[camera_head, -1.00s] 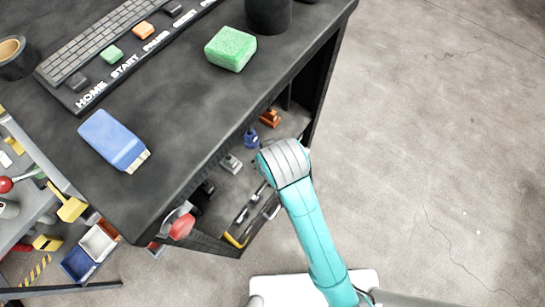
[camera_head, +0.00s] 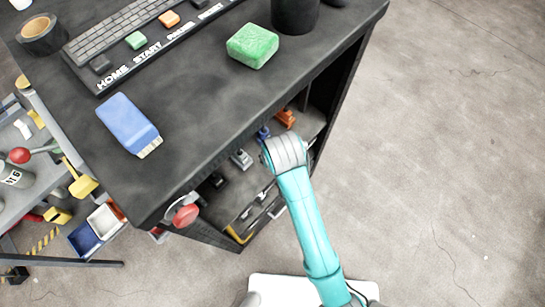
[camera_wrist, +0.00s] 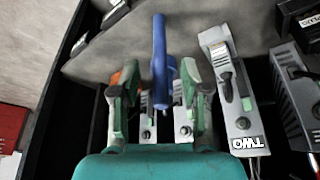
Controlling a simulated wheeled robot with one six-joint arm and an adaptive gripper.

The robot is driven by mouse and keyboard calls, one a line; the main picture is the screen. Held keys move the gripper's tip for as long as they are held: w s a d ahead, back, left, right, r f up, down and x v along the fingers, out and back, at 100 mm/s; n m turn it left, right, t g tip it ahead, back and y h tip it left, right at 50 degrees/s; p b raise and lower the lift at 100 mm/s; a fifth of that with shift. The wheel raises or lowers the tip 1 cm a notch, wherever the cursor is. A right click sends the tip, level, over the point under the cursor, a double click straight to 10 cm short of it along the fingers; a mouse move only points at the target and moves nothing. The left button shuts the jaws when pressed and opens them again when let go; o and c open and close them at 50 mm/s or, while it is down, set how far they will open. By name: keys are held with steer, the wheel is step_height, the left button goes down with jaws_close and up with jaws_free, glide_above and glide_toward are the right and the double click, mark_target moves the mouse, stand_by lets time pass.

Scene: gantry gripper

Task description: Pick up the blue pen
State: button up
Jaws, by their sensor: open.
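A slim blue thing (camera_wrist: 159,60) stands upright in the wrist view, with a small side branch. It looks more like a clamp handle than a pen, and I cannot tell which. It lies between the green fingers of my gripper (camera_wrist: 158,92), in line with the gap. My gripper is open, and I see no finger clearly touching it. In the head view a small blue thing (camera_head: 263,132) shows on the shelf under the black table, beside my arm. My gripper is hidden there.
An orange clamp (camera_head: 286,117) is near the blue thing. The black table (camera_head: 190,100) overhangs the shelf and holds a blue box, green sponge and keyboard. Open floor (camera_head: 450,160) lies to the right.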

steer(key=shift+x, duration=1.35)
jaws_close()
steer(key=shift+r, duration=0.9)
step_height(320, 180, up, 2)
steer(key=s+d, duration=0.2)
steer(key=s, duration=0.6)
steer(key=s+d, duration=0.3)
steer(key=s, duration=0.6)
steer(key=shift+d, duration=0.3)
